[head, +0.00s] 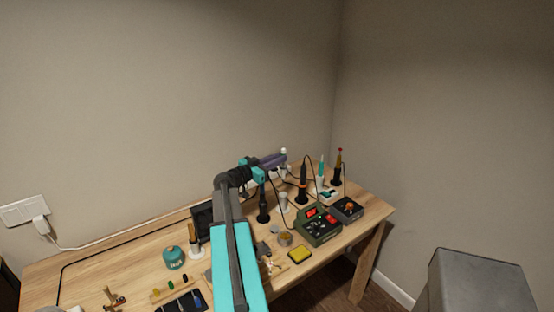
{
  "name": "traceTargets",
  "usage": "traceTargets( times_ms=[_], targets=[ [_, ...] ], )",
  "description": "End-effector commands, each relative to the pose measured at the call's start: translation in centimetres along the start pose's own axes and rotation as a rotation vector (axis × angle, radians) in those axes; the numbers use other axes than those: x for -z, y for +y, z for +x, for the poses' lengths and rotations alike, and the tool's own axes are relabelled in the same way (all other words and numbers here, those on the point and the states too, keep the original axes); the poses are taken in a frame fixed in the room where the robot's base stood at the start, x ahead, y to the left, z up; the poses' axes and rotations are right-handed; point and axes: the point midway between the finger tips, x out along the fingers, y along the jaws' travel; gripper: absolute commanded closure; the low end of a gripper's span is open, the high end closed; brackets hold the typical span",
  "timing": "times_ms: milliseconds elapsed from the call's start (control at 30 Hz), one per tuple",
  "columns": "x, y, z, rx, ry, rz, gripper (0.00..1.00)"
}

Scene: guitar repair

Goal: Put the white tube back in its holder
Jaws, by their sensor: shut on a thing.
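My arm reaches over the workbench from the bottom of the head view. My gripper (282,159) is above the back of the bench and shut on a small white item, which looks like the white tube (284,151). The tube's top end shows just above the jaws; most of it is hidden behind them. A small pale cylinder (283,200) stands on the bench below the gripper. I cannot tell whether it is the tube's holder.
The wooden bench (130,268) stands against the wall. Dark stands with upright tools (303,183), a green soldering station (318,224), a grey unit (347,209), a yellow sponge box (299,254) and a teal pot (173,257) crowd it. Cables loop near the gripper. Bare wood shows at left.

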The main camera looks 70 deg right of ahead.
Motion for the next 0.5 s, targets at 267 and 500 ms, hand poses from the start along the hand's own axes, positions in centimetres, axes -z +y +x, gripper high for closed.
traceTargets(
  times_ms=[267, 500],
  targets=[
    [-0.5, 0.0, 0.1, -0.001, 0.0, -0.001, 1.0],
    [-1.9, 0.0, 0.1, -0.001, -0.001, -0.001, 1.0]
  ],
)
